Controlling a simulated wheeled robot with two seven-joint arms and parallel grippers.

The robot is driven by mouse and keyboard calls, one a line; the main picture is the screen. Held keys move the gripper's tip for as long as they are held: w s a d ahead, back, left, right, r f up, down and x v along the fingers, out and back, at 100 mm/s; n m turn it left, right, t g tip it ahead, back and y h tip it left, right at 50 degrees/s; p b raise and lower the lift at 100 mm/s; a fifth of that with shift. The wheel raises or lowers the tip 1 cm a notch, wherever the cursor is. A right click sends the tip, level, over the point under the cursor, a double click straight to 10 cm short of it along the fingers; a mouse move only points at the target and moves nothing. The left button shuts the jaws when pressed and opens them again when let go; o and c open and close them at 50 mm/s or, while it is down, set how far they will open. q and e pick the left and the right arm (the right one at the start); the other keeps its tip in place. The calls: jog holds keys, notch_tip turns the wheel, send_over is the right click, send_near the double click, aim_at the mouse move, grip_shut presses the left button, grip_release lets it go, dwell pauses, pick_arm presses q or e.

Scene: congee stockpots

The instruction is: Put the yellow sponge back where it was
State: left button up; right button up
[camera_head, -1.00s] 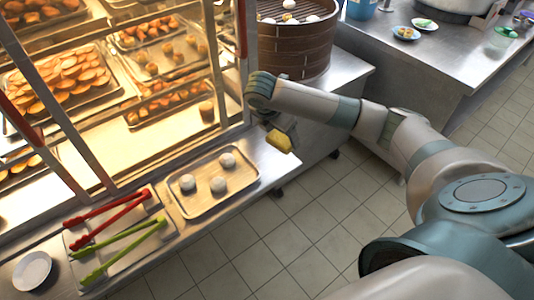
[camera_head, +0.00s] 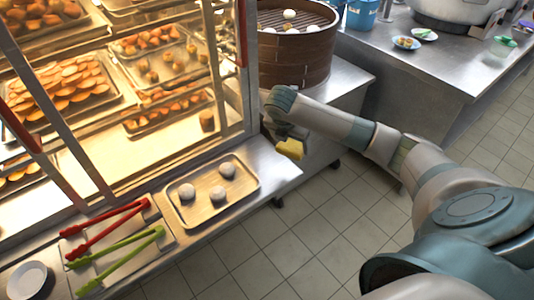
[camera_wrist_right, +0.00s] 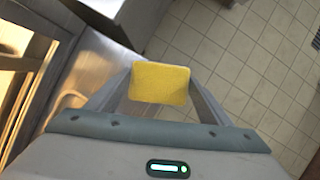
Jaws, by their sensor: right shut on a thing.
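The yellow sponge (camera_head: 290,148) is held in my right gripper (camera_head: 284,137), near the right end of the steel counter in front of the lit food case. In the right wrist view the sponge (camera_wrist_right: 159,83) sits between the two fingers, which are shut on its sides. It appears to be in the air, with the counter edge to its left and the tiled floor to its right in that view. My left gripper does not show.
A tray (camera_head: 245,193) with several white buns and a tray with red tongs (camera_head: 103,231) and green tongs (camera_head: 115,260) lie on the counter. A bamboo steamer (camera_head: 297,70) stands behind my right gripper. Another steel counter (camera_head: 400,65) holds small plates and a large pot.

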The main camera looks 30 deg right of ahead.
jog(key=w+a+f, duration=0.1)
jog(key=w+f, duration=0.1)
jog(key=w, duration=0.1)
jog(key=w+a+f, duration=0.1)
jog(key=w+f, duration=0.1)
jog(key=w, duration=0.1)
jog(key=w+a+f, duration=0.1)
jog(key=w+f, duration=0.1)
jog(key=w, duration=0.1)
jog(key=shift+w+a, duration=0.1)
jog(key=shift+a, duration=0.25)
jog(key=shift+f, duration=2)
jog(key=o, duration=1)
